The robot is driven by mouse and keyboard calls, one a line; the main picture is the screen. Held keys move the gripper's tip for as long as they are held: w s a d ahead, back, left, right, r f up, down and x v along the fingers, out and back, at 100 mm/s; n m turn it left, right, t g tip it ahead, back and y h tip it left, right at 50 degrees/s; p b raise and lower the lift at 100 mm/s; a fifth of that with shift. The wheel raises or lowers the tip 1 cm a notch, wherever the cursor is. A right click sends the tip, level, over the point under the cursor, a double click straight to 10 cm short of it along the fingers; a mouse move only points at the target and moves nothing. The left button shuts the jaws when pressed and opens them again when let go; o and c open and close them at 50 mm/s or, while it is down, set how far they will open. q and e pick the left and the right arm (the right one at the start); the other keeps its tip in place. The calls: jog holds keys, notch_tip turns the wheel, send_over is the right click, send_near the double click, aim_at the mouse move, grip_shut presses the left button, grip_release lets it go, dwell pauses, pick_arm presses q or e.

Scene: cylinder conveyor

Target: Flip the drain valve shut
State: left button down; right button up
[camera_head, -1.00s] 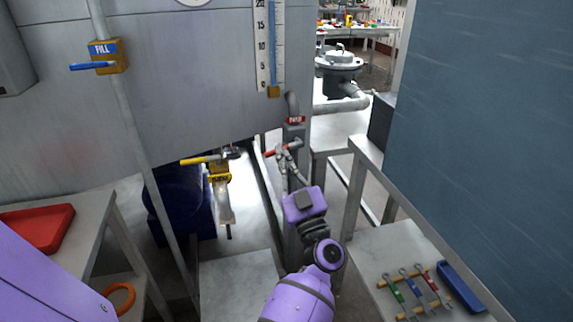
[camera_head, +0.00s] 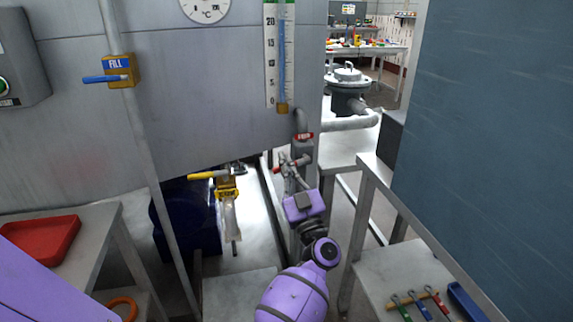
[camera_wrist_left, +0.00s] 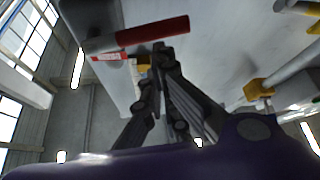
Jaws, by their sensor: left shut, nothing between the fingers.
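A valve with a red lever (camera_head: 279,170) sits on the grey vertical pipe right of the tank, below a small red label (camera_head: 303,136) too small to read. I cannot tell by its label whether it is the drain valve. My left gripper (camera_head: 286,162) is shut and empty, its fingertips at this lever. In the left wrist view the red lever (camera_wrist_left: 155,32) runs across just above the shut fingertips (camera_wrist_left: 160,48); touching or apart cannot be told. My right gripper is not in view.
The grey tank (camera_head: 190,100) fills the upper left, with a blue-levered FILL valve (camera_head: 118,72). A blue barrel (camera_head: 185,220) stands below it. A bench with a red tray (camera_head: 40,240) is at left. A grey stand (camera_head: 385,265) with tools and a blue-grey panel (camera_head: 480,130) flank the right.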

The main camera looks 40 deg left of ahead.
pick_arm(q)
jog(key=shift+f, duration=0.1)
jog(key=shift+f+n+g, duration=0.15)
jog(key=shift+n+g, duration=0.25)
jog(key=shift+n, duration=0.2)
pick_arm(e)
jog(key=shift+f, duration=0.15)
